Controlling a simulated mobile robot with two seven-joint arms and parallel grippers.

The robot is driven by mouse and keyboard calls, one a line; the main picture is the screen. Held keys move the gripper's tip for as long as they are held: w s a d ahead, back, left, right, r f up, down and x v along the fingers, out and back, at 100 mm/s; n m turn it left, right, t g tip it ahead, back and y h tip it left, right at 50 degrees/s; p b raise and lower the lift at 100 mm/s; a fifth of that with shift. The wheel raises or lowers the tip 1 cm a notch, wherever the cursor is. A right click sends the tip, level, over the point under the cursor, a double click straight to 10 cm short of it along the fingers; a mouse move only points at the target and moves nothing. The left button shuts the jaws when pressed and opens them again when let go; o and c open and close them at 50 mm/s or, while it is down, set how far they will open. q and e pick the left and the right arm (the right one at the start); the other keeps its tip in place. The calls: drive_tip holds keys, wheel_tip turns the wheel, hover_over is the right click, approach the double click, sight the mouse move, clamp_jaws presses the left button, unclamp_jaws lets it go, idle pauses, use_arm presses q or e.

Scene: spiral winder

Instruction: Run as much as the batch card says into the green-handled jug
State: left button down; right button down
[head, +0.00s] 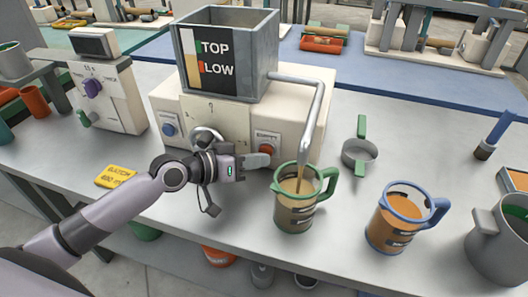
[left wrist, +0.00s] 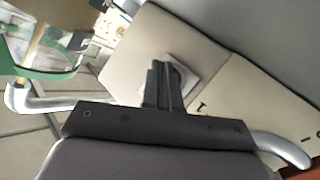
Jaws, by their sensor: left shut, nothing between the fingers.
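The green-handled jug (head: 297,213) stands upright under the machine's bent spout (head: 313,120). A thin brown stream runs from the spout into it, and brown liquid shows inside; its exact level is hard to read. The yellow batch card (head: 117,176) lies on the bench at left; its small print seems to read 400. My left gripper (head: 268,160) is shut and empty, its tips at the orange-red button (head: 266,149) on the machine's front. In the left wrist view the shut fingers (left wrist: 161,85) partly hide the button (left wrist: 176,74). I cannot tell whether they touch. My right gripper is not in view.
The machine's hopper (head: 228,85) carries a TOP/LOW gauge. A large grey jug (head: 500,245) stands far right. A white device with a purple knob (head: 93,88) stands left.

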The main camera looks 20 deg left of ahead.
use_arm(q)
drive_tip(key=shift+w+a+r, duration=0.1)
drive_tip(key=shift+w+r, duration=0.05)
drive_tip(key=shift+r, duration=0.25)
drive_tip(key=shift+p, duration=0.4)
drive_tip(key=shift+s+f, duration=0.25)
drive_tip(key=shift+s, duration=0.25)
drive_tip(key=s+p, duration=0.2)
drive_tip(key=s, duration=0.1)
drive_tip(key=shift+s, duration=0.2)
drive_tip(key=shift+s+p, duration=0.5)
drive_tip(key=shift+s, duration=0.3)
drive_tip(key=shift+f, duration=0.1)
